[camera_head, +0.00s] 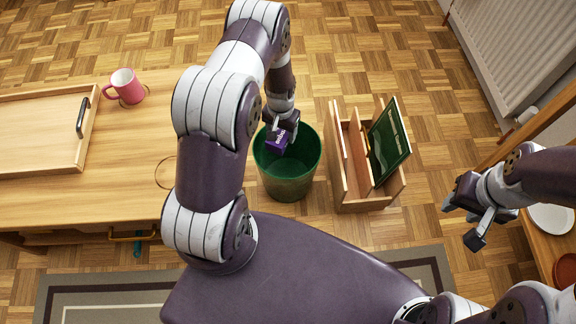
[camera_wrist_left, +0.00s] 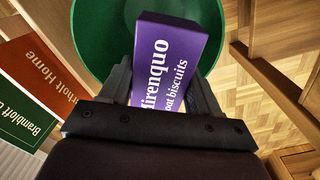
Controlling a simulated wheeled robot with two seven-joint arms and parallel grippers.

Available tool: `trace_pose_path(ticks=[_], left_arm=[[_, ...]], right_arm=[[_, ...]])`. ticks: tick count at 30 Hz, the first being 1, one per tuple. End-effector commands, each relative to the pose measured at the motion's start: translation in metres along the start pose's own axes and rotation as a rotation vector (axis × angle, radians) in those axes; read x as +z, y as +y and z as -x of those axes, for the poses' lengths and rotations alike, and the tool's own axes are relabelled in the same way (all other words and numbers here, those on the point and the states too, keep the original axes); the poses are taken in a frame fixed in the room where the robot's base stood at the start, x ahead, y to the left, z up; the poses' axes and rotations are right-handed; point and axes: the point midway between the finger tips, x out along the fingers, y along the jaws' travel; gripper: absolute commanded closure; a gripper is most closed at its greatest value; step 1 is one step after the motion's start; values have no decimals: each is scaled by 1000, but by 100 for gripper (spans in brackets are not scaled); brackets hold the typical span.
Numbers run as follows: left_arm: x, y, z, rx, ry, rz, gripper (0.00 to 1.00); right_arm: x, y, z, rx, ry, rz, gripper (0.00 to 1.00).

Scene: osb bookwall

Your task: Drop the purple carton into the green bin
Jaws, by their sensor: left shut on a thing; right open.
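The purple carton (camera_head: 277,139) is held in my left gripper (camera_head: 284,124), over the opening of the green bin (camera_head: 289,184). In the left wrist view, the carton (camera_wrist_left: 167,62) shows white lettering about oat biscuits and sits between the two fingers of my left gripper (camera_wrist_left: 162,88). The green bin (camera_wrist_left: 92,40) lies behind it there, its rim curving around the carton. I cannot tell whether the carton is below the rim. My right gripper (camera_head: 479,222) is open and empty at the right, away from the bin.
A wooden magazine rack (camera_head: 362,190) with a green book (camera_head: 389,143) stands right of the bin. On the left, a wooden table holds a pink mug (camera_head: 125,87) and a tray (camera_head: 50,90). A white plate (camera_head: 551,218) is at the right edge.

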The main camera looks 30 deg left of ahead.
Motion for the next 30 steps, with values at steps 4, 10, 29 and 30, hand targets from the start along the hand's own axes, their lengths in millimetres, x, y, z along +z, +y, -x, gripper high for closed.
trace_pose_path(ticks=[4, 10, 29, 30], left_arm=[[0, 0, -28, 0, -1, 0, 66], [0, 0, -52, 0, -1, 0, 66], [0, 0, -50, 0, -1, 0, 8], [0, 0, -48, 0, -1, 0, 8]], right_arm=[[3, 0, -27, 0, 0, 0, 57], [6, 0, -51, 0, -1, 0, 57], [6, 0, -49, 0, 0, 0, 57], [6, 0, -48, 0, 0, 0, 57]])
